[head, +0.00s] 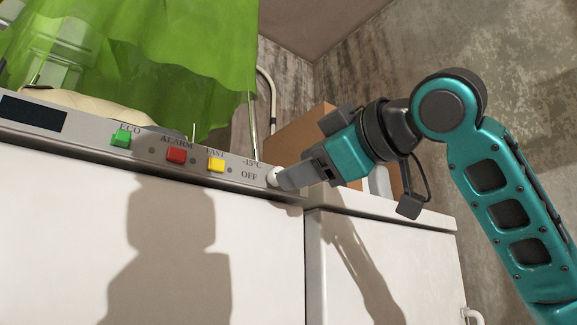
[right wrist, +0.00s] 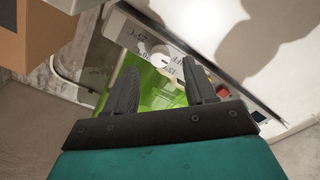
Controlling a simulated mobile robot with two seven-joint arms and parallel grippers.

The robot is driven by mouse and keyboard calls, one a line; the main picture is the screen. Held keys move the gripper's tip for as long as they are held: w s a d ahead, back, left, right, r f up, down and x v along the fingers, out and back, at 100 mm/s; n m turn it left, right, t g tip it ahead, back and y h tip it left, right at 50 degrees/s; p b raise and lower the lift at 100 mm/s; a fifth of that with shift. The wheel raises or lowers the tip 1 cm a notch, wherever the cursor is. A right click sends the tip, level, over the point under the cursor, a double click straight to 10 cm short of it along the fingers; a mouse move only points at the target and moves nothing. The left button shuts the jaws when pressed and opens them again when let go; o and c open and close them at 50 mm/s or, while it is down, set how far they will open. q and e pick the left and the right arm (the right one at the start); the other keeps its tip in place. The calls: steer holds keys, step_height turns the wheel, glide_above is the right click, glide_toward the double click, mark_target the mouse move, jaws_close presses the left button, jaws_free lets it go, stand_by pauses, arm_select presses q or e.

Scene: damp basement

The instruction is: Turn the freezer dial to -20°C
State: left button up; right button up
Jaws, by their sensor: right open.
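The freezer dial (head: 273,176) is a small white round knob at the right end of the grey control panel (head: 90,128). Labels "-15°C" and "OFF" show left of it in the head view; other marks there are hidden by my gripper. In the right wrist view the dial (right wrist: 161,58) shows just beyond and between the fingertips, with labels too small to read surely. My right gripper (head: 286,180) is at the dial, with open fingers (right wrist: 158,74) in the right wrist view. I cannot tell whether they touch the dial or where it points. My left gripper is out of view.
Green (head: 121,138), red (head: 176,155) and yellow (head: 215,165) buttons sit along the panel, with a dark display (head: 33,114) at far left. A green curtain (head: 180,60) hangs behind. A cardboard box (head: 300,135) stands behind my gripper, above a second white cabinet (head: 400,260).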

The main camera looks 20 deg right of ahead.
mark_target(271, 177)
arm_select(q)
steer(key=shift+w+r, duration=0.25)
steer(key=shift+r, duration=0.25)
arm_select(e)
steer(key=x, duration=0.4)
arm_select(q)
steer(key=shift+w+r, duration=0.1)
arm_select(e)
steer(key=shift+c, duration=0.4)
steer(key=c, duration=0.6)
jaws_close()
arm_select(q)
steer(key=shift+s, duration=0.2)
